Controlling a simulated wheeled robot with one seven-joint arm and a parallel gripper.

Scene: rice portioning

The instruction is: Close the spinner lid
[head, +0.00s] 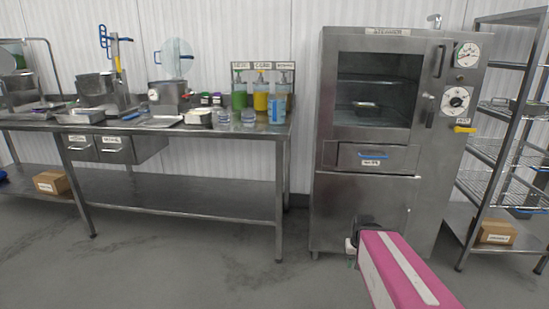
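The spinner (168,92) looks like a steel pot with a small dial, standing on the table at the left. Its lid (178,56) looks like a clear round disc. The lid stands raised and upright above the pot, with a blue part at its left edge. My pink and white arm reaches in from the lower right. My gripper (358,232) seems to be the dark end in front of the steamer's lower door, far from the spinner and lower than it. Its fingers are too small and dark to read.
The steel table (190,130) carries pots, trays, cups and several coloured pump bottles (260,92). A tall steamer cabinet (335,200) stands right of centre, with its window chamber in view. A wire shelf rack (490,150) is at the right. The floor before the table is clear.

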